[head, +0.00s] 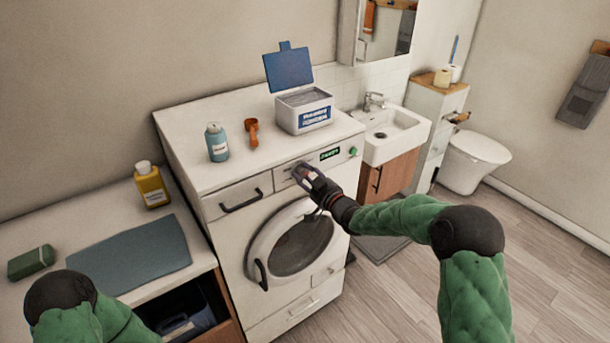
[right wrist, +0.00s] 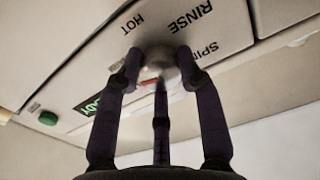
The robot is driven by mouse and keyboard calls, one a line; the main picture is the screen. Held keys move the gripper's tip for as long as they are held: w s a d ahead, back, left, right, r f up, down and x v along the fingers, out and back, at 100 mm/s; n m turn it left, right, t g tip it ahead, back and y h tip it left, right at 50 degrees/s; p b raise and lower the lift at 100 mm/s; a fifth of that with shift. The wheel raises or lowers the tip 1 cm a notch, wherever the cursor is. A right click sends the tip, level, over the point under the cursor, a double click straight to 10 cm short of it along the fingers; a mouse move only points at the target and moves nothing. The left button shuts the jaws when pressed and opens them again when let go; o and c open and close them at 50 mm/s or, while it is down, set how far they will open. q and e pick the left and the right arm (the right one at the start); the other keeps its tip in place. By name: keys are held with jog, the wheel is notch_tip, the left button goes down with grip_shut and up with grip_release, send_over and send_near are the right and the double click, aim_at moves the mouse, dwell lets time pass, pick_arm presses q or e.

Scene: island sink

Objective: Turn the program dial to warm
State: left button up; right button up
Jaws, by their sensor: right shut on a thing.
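The washing machine (head: 232,252) stands in the middle of the head view, with its control panel along the top front. In the right wrist view, my right gripper (right wrist: 158,76) is shut on the grey program dial (right wrist: 155,54), its fingers around the knob. A red mark (right wrist: 150,82) shows on the dial between the fingers. The labels HOT, RINSE and SPIN are readable around it, upside down; no WARM label can be read. In the head view my right gripper (head: 303,173) covers most of the dial. My left gripper is out of view.
A green-lit display (head: 330,154) and green button (head: 353,152) sit right of the dial. The detergent drawer (head: 238,196) is left of it. A blue bottle (head: 217,143), orange scoop (head: 252,134) and open white box (head: 304,111) stand on top.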

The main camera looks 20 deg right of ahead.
jog(key=shift+s+f+m, duration=0.1)
jog(key=shift+f+m, duration=0.1)
jog(key=shift+m, duration=0.55)
jog(key=shift+f+m, duration=0.15)
jog(key=shift+m, duration=0.6)
jog(key=shift+a+f, duration=0.1)
jog(key=o, duration=1.1)
jog(key=shift+o, duration=0.2)
jog(key=shift+r, duration=0.2)
jog(key=shift+r, duration=0.1)
jog(key=shift+s+d, duration=0.15)
jog(key=shift+d, duration=0.05)
jog(key=v, duration=1.1)
jog(key=shift+s, duration=0.3)
